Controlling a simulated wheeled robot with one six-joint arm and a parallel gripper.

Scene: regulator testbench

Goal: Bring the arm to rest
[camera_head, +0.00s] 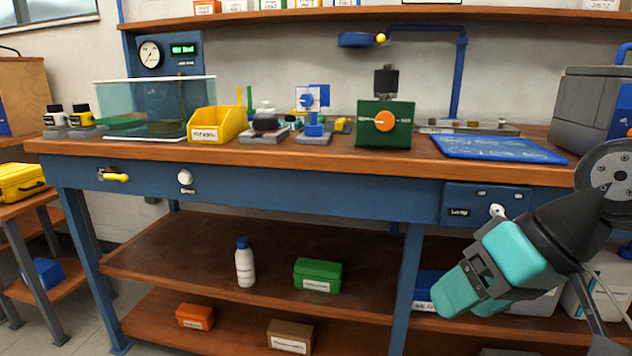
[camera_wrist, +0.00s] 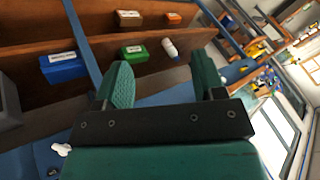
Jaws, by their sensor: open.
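My gripper (camera_head: 462,298) is at the lower right of the head view, in front of the workbench (camera_head: 300,165) and below its top edge. Its teal fingers point down and to the left. In the wrist view the two fingers of my gripper (camera_wrist: 163,85) stand apart with nothing between them. The gripper is open and empty, and touches nothing that I can see. My dark arm (camera_head: 590,205) reaches in from the right edge of the head view.
The bench top holds a glass tank (camera_head: 160,105), a yellow bin (camera_head: 217,125), a green box with an orange knob (camera_head: 384,125) and a blue mat (camera_head: 497,148). The lower shelves hold a white bottle (camera_head: 245,264) and a green box (camera_head: 318,274). A small knob (camera_head: 497,211) juts from the bench front near my gripper.

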